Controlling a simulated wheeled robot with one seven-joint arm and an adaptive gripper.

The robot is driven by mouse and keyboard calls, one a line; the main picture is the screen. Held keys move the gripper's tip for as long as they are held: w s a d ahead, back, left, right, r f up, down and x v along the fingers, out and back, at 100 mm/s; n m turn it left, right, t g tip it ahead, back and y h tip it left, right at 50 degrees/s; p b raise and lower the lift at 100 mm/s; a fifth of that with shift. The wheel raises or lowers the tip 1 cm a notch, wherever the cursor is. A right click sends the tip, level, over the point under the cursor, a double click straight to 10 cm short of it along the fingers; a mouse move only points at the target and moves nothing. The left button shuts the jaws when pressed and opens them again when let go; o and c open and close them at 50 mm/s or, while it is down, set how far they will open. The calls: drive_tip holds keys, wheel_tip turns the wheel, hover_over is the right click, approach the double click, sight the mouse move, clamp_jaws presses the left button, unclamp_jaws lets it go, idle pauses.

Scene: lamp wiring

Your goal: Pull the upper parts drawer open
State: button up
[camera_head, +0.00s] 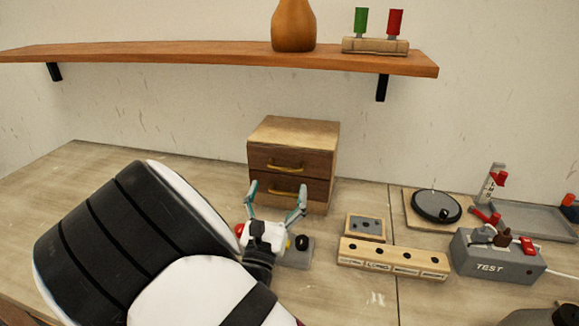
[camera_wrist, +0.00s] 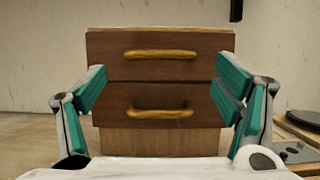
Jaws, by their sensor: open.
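A small wooden drawer cabinet (camera_head: 301,133) stands on the bench near the wall. Its upper drawer (camera_head: 270,160) and lower drawer (camera_head: 312,190) have dark fronts with brass bar handles, and both look closed. The upper handle (camera_wrist: 160,54) and lower handle (camera_wrist: 160,114) show clearly in the wrist view. My gripper (camera_head: 276,189) is open and empty in front of the cabinet. In the wrist view its teal fingers (camera_wrist: 165,92) stand wide apart to either side of the drawer fronts. They frame the lower front and the bottom of the upper one. No contact with a handle is visible.
A shelf (camera_head: 180,52) with a vase (camera_head: 294,25) hangs above. Right of my gripper are a grey switch box (camera_head: 298,256), a small block with holes (camera_head: 365,227), a labelled wooden strip (camera_head: 393,258) and a TEST box (camera_head: 490,258).

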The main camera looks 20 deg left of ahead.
sight(285, 169)
drive_tip(key=x, duration=0.6)
drive_tip(key=shift+w+d, duration=0.1)
drive_tip(key=shift+w, duration=0.1)
drive_tip(key=c, duration=1.4)
drive_tip(key=s+p, duration=0.5)
drive_tip(key=s, duration=0.5)
drive_tip(key=shift+s+d, duration=0.35)
drive_tip(key=shift+d, duration=0.05)
drive_tip(key=o, duration=1.4)
